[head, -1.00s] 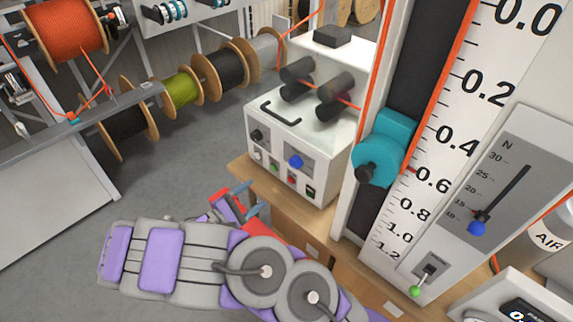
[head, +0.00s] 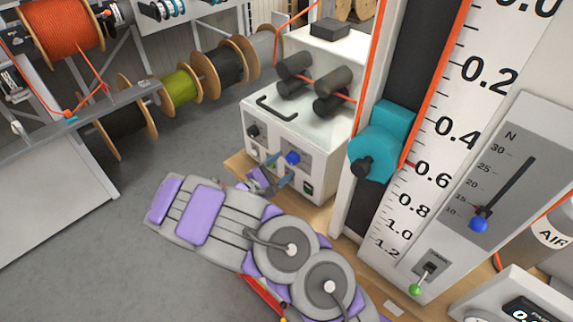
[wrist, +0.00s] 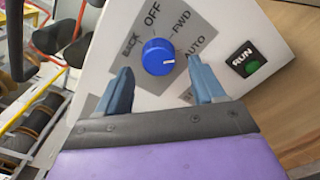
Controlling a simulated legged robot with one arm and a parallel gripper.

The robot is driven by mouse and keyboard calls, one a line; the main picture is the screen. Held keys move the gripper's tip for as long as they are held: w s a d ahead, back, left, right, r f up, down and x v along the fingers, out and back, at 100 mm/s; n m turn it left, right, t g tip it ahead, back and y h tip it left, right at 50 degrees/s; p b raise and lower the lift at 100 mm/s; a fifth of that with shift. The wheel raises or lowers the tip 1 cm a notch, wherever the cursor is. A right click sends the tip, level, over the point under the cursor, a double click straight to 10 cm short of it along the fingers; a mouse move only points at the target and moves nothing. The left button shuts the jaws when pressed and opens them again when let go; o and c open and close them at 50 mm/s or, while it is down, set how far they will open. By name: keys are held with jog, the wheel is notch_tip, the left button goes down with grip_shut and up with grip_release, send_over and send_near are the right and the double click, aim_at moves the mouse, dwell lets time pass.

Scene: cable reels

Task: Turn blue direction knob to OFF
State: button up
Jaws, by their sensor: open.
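The blue direction knob (wrist: 158,57) is on a grey plate with the words BACK, OFF, FWD and AUTO around it. Its white mark is on the right side in the wrist view, not toward OFF. In the head view the knob (head: 292,158) is on the front of the white machine. My gripper (wrist: 160,68) is open, with one blue finger on each side of the knob's lower part in the picture. I cannot tell whether the fingers touch it. In the head view my gripper (head: 276,178) is just below the knob and partly covers the panel.
A green RUN button (wrist: 252,66) is right of the knob. A black knob (head: 253,131) is on the left of the machine's front. A teal block (head: 385,143) on a dark rail stands to the right. Cable reels (head: 181,91) stand behind at left.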

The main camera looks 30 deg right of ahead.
jog(key=shift+x, duration=1.25)
jog(key=shift+a, duration=0.1)
jog(key=c, duration=1.1)
